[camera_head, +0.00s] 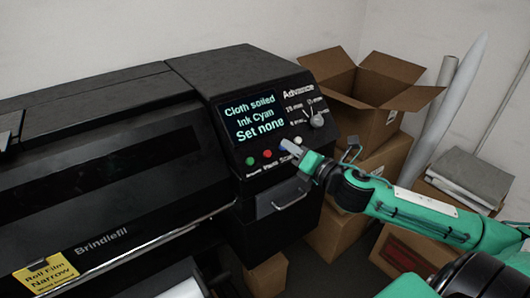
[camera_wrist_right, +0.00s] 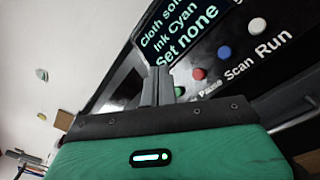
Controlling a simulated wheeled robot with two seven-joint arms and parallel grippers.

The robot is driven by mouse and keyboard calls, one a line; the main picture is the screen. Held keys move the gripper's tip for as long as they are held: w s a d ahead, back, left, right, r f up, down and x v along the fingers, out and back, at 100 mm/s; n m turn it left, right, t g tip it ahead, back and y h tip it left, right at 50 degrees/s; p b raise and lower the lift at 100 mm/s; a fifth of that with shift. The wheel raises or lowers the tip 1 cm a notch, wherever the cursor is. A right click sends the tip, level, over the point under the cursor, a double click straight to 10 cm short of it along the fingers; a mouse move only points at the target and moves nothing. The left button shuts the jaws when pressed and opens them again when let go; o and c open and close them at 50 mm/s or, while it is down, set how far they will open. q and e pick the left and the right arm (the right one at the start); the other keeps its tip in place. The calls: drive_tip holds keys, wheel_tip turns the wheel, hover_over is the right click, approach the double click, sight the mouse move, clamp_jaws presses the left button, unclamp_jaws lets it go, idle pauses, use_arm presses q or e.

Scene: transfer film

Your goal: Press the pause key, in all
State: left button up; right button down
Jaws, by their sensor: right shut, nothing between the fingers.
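The black printer's control panel carries a row of round keys: green (camera_head: 250,161), red (camera_head: 267,154), blue (camera_head: 283,150) and white (camera_head: 298,140). In the right wrist view, the word Pause sits below the red key (camera_wrist_right: 198,74), Scan below the blue key (camera_wrist_right: 224,53) and Run below the white key (camera_wrist_right: 257,25). My right gripper (camera_head: 288,145) is shut and empty, its tips over the blue and white keys in the head view. In the right wrist view its fingers (camera_wrist_right: 158,84) appear just left of the green key (camera_wrist_right: 178,91). I cannot tell contact. My left gripper is not in view.
The printer screen (camera_head: 254,118) reads "Cloth soiled, Ink Cyan, Set none". A knob (camera_head: 317,121) sits at the panel's upper right. A drawer handle (camera_head: 289,200) juts out below. An open cardboard box (camera_head: 375,109) and other boxes stand to the right. A yellow label (camera_head: 45,273) is at lower left.

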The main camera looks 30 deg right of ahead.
sight(267, 154)
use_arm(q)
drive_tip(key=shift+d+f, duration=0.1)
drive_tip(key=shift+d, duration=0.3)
use_arm(e)
drive_tip(key=shift+d+f, duration=0.1)
